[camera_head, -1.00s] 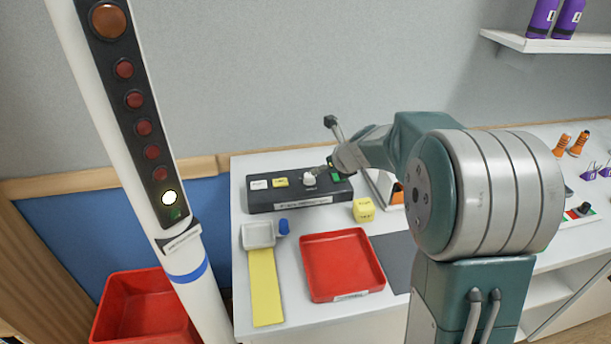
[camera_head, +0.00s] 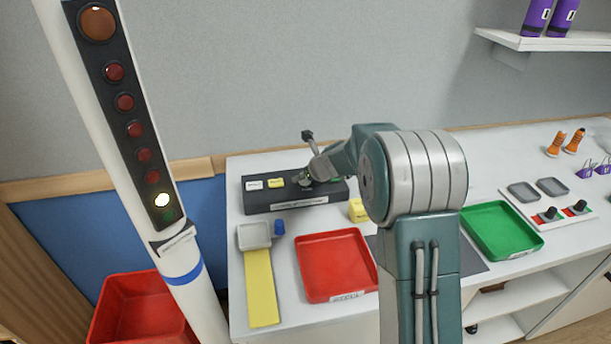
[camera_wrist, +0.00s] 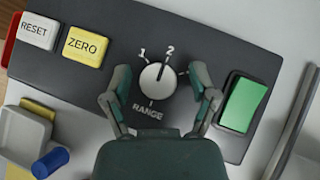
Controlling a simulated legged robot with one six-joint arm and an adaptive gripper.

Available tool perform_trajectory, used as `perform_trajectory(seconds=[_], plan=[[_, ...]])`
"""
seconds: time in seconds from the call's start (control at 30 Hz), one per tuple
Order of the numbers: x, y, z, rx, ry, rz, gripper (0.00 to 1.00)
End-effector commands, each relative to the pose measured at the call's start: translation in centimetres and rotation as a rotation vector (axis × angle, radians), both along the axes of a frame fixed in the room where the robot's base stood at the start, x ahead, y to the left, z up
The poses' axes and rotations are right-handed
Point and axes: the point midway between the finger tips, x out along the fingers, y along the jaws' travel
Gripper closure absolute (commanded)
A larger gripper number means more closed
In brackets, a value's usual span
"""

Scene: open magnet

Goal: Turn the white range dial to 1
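The white range dial (camera_wrist: 157,82) sits on the dark control box (camera_head: 262,200), below printed marks 1 and 2 and above the word RANGE. Its dark pointer line leans up and right, toward the 2. My gripper (camera_wrist: 159,78) is open, with one finger left of the dial and one right. A gap shows between each finger and the dial. In the head view my gripper (camera_head: 306,181) is over the right part of the box and hides most of the dial.
A white RESET button (camera_wrist: 38,31), a yellow ZERO button (camera_wrist: 86,46) and a green switch (camera_wrist: 244,102) flank the dial. A red tray (camera_head: 302,290), a yellow cube (camera_head: 356,210) and a small grey tray (camera_head: 244,238) are in front of the box. A light post (camera_head: 130,150) stands left.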

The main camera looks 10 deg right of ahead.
Motion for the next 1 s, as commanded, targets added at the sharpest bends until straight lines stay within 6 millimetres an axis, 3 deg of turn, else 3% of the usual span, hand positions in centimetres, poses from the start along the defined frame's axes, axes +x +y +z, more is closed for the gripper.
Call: perform_trajectory(seconds=[0.03,0.13,0.57,1.0], plan=[[-0.01,0.02,0.00,0.000,0.000,0.000,0.55],[-0.01,0.02,0.01,0.000,0.000,0.000,0.99],[0.07,0.01,-0.12,0.001,0.001,0.040,1.00],[0.11,-0.11,-0.23,0.001,0.002,0.352,1.00]])
